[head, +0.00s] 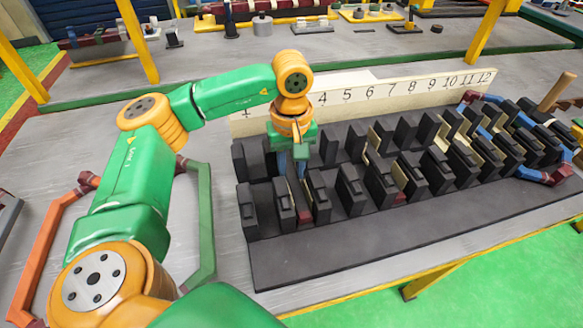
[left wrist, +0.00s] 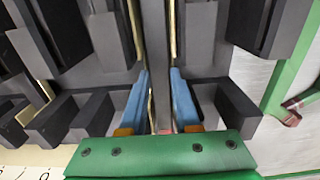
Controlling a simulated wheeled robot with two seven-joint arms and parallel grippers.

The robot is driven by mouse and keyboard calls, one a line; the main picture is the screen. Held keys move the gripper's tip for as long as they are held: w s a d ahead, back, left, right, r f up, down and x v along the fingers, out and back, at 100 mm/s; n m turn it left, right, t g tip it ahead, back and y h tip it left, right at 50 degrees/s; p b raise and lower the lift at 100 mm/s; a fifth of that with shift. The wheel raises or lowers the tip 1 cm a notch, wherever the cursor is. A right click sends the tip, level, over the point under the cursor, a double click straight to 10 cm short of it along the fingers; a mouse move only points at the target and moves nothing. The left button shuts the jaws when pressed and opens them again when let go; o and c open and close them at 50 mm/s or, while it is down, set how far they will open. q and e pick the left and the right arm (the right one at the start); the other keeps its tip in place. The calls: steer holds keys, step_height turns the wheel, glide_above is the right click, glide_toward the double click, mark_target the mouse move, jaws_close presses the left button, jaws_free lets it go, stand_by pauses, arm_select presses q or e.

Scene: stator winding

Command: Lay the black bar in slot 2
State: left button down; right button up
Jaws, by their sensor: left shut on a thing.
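The dark slotted block (head: 325,255) lies across the table with two rows of upright black teeth. The pale number board (head: 375,95) stands along its back; my arm hides the labels 2 and 3. My left gripper (head: 292,165) points down among the teeth near the left end. In the left wrist view its two blue fingers (left wrist: 160,100) are shut on the black bar (left wrist: 157,60), a dark strip between them that runs between the teeth. Pale strips line both sides of it. The bar's lower edge is hidden, so I cannot tell whether it rests on the slot floor.
An orange U-shaped piece (head: 48,240) and a green one (head: 207,225) lie on the grey table left of the block. Blue and red pieces (head: 555,175) sit at the block's right end. Another bench (head: 190,60) with parts stands behind.

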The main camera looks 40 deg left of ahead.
mark_target(292, 174)
arm_select(q)
steer(key=shift+f, duration=0.1)
steer(key=c, duration=0.6)
jaws_free()
steer(key=shift+o, duration=0.2)
steer(key=shift+r, duration=0.2)
steer(key=shift+r+p, duration=0.6)
steer(key=shift+r, duration=0.05)
steer(key=shift+r, duration=0.1)
step_height(292, 174, up, 7)
steer(key=p, duration=0.6)
steer(key=shift+r, duration=0.15)
